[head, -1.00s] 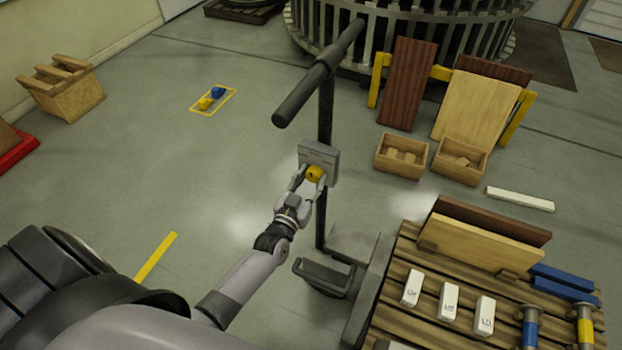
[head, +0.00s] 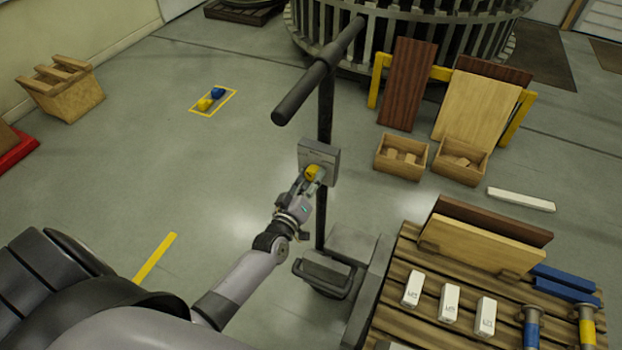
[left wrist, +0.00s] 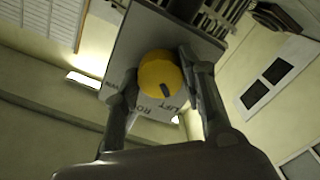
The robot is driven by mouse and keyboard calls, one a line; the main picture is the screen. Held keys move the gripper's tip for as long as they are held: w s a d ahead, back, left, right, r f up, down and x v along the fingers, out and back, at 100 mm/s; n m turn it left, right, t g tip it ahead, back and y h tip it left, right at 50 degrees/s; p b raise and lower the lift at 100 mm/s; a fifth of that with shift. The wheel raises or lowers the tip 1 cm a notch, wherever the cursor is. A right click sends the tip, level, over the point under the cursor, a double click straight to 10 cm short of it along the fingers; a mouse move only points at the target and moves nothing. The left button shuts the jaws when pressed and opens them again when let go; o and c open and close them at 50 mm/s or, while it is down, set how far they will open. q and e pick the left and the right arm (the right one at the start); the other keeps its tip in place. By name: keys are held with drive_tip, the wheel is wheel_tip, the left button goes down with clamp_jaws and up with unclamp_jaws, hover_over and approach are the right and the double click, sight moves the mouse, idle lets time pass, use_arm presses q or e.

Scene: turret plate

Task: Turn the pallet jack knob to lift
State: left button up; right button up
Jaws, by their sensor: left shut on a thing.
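The yellow pallet jack knob (head: 312,172) sits on a grey box plate (head: 331,160) fixed to the jack's dark upright post. In the left wrist view the knob (left wrist: 158,78) shows a dark pointer mark. The pointer is on the side by the lettering "LIFT" on the plate (left wrist: 140,50); other letters beside it are partly hidden. My left gripper (head: 309,178) has its fingers on both sides of the knob and is shut on it, turned at a slant. In the left wrist view the fingers (left wrist: 160,85) flank the knob. My right gripper is not in view.
The jack's handle bar (head: 318,80) stands above the box. A loaded slatted pallet (head: 400,305) with boards, white blocks and cylinders is at lower right. Two wooden crates (head: 401,157) lie behind. The floor left of the post is mostly clear.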

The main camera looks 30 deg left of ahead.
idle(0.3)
use_arm(q)
drive_tip(key=o, duration=1.2)
drive_tip(key=shift+c, duration=0.2)
drive_tip(key=s, duration=1.2)
drive_tip(key=shift+d, duration=0.4)
drive_tip(key=shift+f, duration=0.1)
